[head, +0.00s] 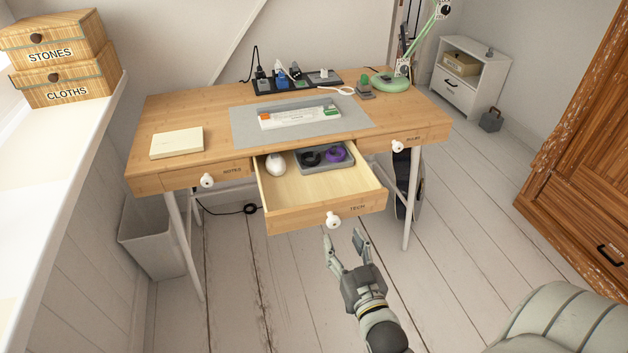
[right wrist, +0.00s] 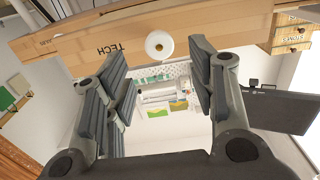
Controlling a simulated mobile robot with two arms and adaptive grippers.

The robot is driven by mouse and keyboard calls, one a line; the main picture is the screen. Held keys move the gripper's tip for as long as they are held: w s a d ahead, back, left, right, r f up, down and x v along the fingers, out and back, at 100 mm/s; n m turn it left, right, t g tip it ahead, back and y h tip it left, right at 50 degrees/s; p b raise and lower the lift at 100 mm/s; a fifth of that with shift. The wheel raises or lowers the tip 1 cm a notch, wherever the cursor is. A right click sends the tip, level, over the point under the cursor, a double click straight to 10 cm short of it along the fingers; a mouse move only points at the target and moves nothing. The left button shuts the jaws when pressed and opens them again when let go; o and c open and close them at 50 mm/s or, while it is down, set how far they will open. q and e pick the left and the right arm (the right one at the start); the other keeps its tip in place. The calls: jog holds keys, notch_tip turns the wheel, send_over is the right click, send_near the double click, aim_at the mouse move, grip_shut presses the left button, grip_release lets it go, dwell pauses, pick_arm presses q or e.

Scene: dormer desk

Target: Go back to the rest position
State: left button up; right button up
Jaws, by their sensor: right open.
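My right gripper (head: 345,243) is open and empty in front of the desk, a little below and apart from the white knob (head: 333,219) of the TECH drawer. In the right wrist view its two fingers (right wrist: 160,85) stand wide apart, with the TECH drawer front (right wrist: 90,42) and its knob (right wrist: 159,44) beyond them. The TECH drawer (head: 310,190) is pulled out. It holds a white rounded object (head: 276,164) and a grey tray (head: 349,163) with a black coil and a purple coil. My left gripper is not in view.
The wooden desk (head: 190,112) carries a grey mat (head: 245,128), a cream box (head: 177,143), a black power strip and a green lamp (head: 389,82). A bin (head: 152,243) stands at left. A padded chair (head: 575,320) is at lower right.

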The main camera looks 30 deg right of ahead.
jog(key=s+a+f+n+g+y+p, duration=0.1)
jog(key=s+a+f+g+y+p, duration=0.15)
jog(key=f, duration=0.55)
jog(key=s+a+f+n+g+y+p, duration=0.1)
jog(key=s+a+f+g+p, duration=0.25)
jog(key=f, duration=0.55)
jog(key=s+a+f+n+g+y+p, duration=0.15)
jog(key=s+a+f, duration=0.25)
jog(key=f, duration=0.4)
pick_arm(q)
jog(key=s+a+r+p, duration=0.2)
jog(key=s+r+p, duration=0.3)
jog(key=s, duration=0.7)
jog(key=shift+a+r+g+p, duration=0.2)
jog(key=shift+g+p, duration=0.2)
jog(key=shift+p, duration=0.25)
pick_arm(e)
jog(key=s+d+f+n+g, duration=0.1)
jog(key=s+f+g, duration=0.3)
jog(key=s, duration=0.9)
jog(key=s+d+f+g, duration=0.2)
jog(key=s+f+g, duration=0.3)
jog(key=s, duration=0.8)
jog(key=shift+f+n+h, duration=0.3)
jog(key=shift+f+n, duration=0.05)
jog(key=shift+f, duration=0.4)
